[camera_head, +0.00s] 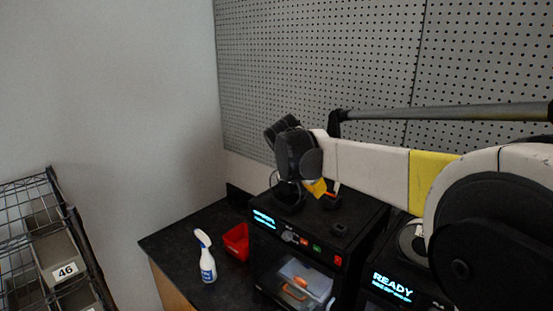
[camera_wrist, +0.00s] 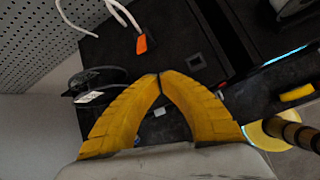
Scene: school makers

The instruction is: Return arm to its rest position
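My arm reaches across the head view from the right, over the black 3D printers. My gripper (camera_head: 317,188) shows there as a small yellow part above the left printer (camera_head: 345,262). In the wrist view its two yellow fingers (camera_wrist: 160,76) meet at the tips. Nothing shows between them. Below the fingers is the dark top of a printer (camera_wrist: 180,50), with a gap between it and the tips that I cannot judge.
A spray bottle (camera_head: 207,258) and a red bin (camera_head: 236,242) stand on the dark counter (camera_head: 180,240) left of the printers. A second printer reading READY (camera_head: 392,286) is at right. Pegboard (camera_head: 320,70) rises behind. A wire rack (camera_head: 35,185) with bins is at far left.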

